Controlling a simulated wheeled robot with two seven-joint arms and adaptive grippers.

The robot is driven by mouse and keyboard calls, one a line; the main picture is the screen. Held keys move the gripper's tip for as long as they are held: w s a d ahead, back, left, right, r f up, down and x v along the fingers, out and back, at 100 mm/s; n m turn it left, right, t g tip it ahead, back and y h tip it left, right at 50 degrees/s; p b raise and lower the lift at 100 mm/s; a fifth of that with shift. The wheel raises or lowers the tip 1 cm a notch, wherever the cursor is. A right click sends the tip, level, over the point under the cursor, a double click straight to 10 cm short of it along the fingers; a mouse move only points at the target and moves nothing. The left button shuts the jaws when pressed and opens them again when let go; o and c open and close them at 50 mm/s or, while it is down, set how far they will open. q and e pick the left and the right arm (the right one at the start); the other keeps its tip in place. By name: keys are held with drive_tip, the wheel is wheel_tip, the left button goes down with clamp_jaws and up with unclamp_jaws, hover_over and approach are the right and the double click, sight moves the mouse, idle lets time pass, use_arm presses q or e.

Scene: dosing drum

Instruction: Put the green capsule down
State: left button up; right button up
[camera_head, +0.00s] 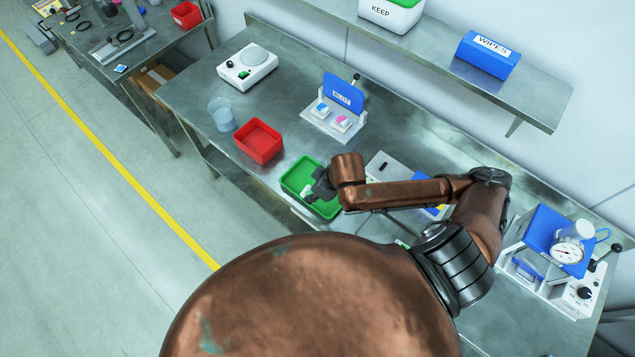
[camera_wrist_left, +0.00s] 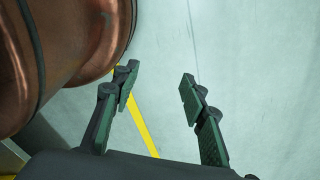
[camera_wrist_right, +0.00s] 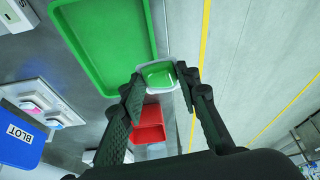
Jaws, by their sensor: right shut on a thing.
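The green capsule (camera_wrist_right: 158,75), a small square piece with a green middle and a pale rim, sits between the fingertips of my right gripper (camera_wrist_right: 160,82) in the right wrist view. The right gripper is shut on it. In the head view the right gripper (camera_head: 320,187) is over the green tray (camera_head: 297,177); the capsule is mostly hidden there. In the right wrist view the green tray (camera_wrist_right: 108,40) lies beside and beyond the capsule. I cannot tell whether the capsule touches the tray. My left gripper (camera_wrist_left: 158,86) is open and empty, above the floor.
A red tray (camera_head: 258,141) stands left of the green tray, with a clear beaker (camera_head: 221,114) beyond it. A blotting stand (camera_head: 334,112) with a blue plate is behind. A press with a gauge (camera_head: 562,250) is at the right. A shelf (camera_head: 440,60) runs along the wall.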

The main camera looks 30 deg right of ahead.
drive_tip(key=s+n+y+p, duration=0.1)
drive_tip(key=s+n+p, duration=0.2)
drive_tip(key=s+p, duration=0.35)
drive_tip(key=shift+g, duration=0.4)
drive_tip(key=w+d+f, duration=0.2)
drive_tip(key=w+f, duration=0.1)
drive_tip(key=w+d+f, duration=0.2)
drive_tip(key=w+f, duration=0.1)
drive_tip(key=w, duration=0.1)
drive_tip(key=w+d+f, duration=0.3)
drive_tip(key=shift+w, duration=0.2)
drive_tip(key=shift+w+f, duration=0.1)
drive_tip(key=shift+f, duration=0.1)
drive_tip(key=f, duration=0.3)
drive_tip(key=shift+w+d, duration=0.2)
use_arm(q)
drive_tip(key=w+r, duration=0.3)
drive_tip(key=r, duration=0.5)
drive_tip(key=shift+w, duration=0.2)
use_arm(e)
drive_tip(key=shift+f, duration=0.3)
use_arm(q)
drive_tip(key=shift+d, duration=0.1)
use_arm(e)
drive_tip(key=shift+f, duration=0.15)
